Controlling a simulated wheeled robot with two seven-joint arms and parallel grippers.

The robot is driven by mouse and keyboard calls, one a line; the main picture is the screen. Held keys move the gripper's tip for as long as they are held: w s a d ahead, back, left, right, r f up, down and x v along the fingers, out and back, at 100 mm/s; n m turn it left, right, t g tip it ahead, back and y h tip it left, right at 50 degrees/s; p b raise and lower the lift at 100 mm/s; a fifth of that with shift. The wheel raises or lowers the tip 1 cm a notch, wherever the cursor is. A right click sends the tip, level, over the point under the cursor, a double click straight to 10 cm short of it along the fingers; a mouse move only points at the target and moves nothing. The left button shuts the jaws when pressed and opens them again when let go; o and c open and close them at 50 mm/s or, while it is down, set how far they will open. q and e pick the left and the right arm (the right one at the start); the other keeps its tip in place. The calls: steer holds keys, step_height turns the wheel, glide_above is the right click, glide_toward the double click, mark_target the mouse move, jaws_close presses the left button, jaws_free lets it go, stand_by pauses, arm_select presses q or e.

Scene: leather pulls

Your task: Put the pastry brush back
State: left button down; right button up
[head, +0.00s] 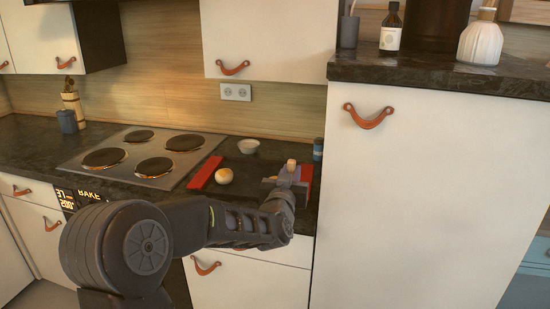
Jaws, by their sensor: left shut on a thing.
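My left gripper (285,179) is over the right end of the dark counter, left of the tall white cabinet. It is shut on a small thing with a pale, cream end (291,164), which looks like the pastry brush. The fingers and wrist hide most of it, so its full shape cannot be made out. A red piece (306,176) shows just right of the gripper, partly hidden by it. Whether the held thing touches the counter or the red piece is not clear. My right gripper is not in view.
A small blue container (318,149) stands by the tall cabinet (405,195). A grey cup (67,122) stands far left.

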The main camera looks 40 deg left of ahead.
arm_select(q)
steer(key=s+d+f+m+h, duration=0.2)
steer(key=d+f+h, duration=0.1)
steer(key=d+f, duration=0.6)
steer(key=s+d+f+m+t+h, duration=0.1)
steer(key=d+f+h, duration=0.3)
steer(key=d+f, duration=0.5)
steer(key=s+d+m, duration=0.1)
steer(key=d, duration=0.3)
steer(key=shift+s+f+m, duration=0.25)
steer(key=shift+f+m, duration=0.05)
steer(key=shift+f, duration=0.1)
steer(key=shift+d, duration=0.1)
